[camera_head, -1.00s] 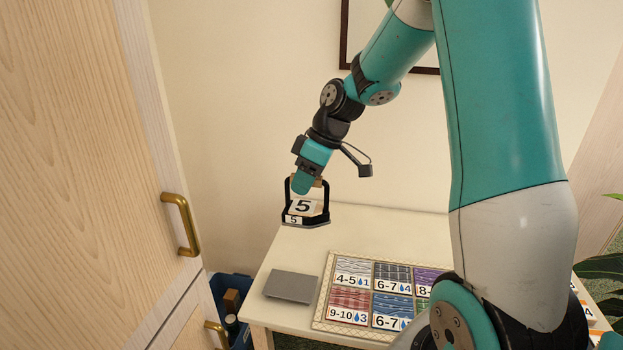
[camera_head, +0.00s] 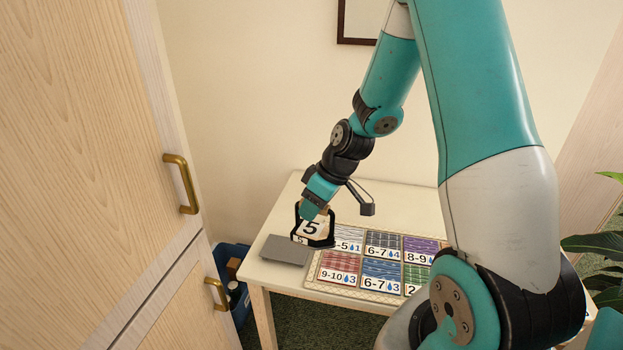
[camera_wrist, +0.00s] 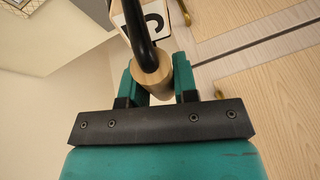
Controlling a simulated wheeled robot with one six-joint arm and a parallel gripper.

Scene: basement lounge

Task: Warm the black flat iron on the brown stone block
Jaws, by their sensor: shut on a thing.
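The slab is bare and looks grey. I see no plainly brown stone block on the table; a small brown block (camera_head: 233,267) shows in the blue bin on the floor.
The pale table (camera_head: 400,194) carries a board (camera_head: 315,284) of several numbered cloth-pattern cards right of the slab. The blue bin (camera_head: 241,305) is at the table's left. Wooden cabinet doors (camera_head: 90,150) with brass handles stand on the left; a plant (camera_head: 598,242) is at right.

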